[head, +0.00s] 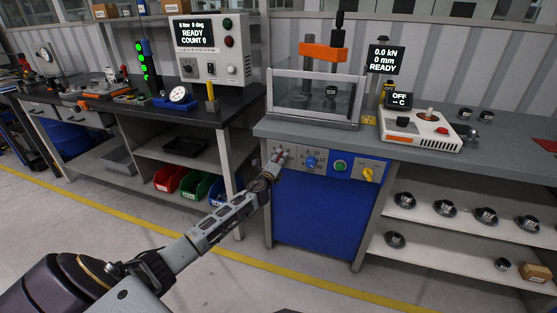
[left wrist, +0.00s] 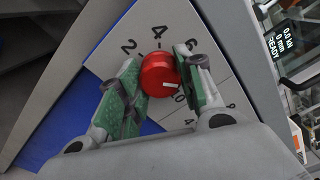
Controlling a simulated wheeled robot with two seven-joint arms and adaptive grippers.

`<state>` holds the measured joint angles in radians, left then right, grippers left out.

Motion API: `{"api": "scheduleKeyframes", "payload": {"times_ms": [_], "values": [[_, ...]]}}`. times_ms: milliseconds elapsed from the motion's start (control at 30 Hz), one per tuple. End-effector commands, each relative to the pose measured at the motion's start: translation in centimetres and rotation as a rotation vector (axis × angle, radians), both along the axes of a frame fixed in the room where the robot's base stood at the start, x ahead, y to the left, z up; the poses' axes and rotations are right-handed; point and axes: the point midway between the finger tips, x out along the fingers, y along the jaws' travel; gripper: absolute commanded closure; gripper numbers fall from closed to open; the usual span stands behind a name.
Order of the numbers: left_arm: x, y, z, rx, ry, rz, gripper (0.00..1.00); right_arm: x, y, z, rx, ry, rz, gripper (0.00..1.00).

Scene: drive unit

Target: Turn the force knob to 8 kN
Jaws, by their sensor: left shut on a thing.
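The force knob is the red knob (left wrist: 159,74) on a pale panel, ringed by numbers including 2, 4 and 6. A label that looks like 10 shows at its lower right, and part of the ring is hidden by a finger. The knob's white mark points to the lower right, near that label. My left gripper (left wrist: 157,84) is shut on the knob, one green-padded finger on each side. In the head view my left gripper (head: 279,160) reaches the left end of the panel and hides the knob. The press display (head: 386,59) reads 0.0 kN, 0 mm, READY.
A clear guard (head: 290,98) stands above on the bench. The floor in front is open.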

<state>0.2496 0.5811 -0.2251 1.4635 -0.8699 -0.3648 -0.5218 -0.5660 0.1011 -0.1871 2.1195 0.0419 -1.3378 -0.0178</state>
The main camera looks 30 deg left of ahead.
Motion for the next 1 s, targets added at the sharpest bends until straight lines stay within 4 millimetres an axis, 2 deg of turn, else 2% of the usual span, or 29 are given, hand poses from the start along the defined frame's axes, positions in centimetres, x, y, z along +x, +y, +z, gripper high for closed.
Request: {"api": "scheduleKeyframes", "payload": {"times_ms": [200,233,400,1000], "values": [[-0.01,-0.15,-0.16,-0.001,0.002,-0.002,0.88,-0.06,-0.03,-0.18,-0.001,0.004,0.000,0.60],[-0.01,-0.16,-0.17,-0.001,0.002,-0.002,0.61,-0.06,-0.03,-0.18,-0.001,0.004,0.000,0.60],[-0.01,-0.11,-0.13,-0.001,0.001,-0.001,0.42,-0.06,-0.02,-0.17,-0.001,0.004,-0.001,0.60],[-0.72,-0.15,-0.09,-0.001,0.001,0.000,0.42,-0.12,0.04,-0.05,0.000,0.003,-0.001,0.60]]}}
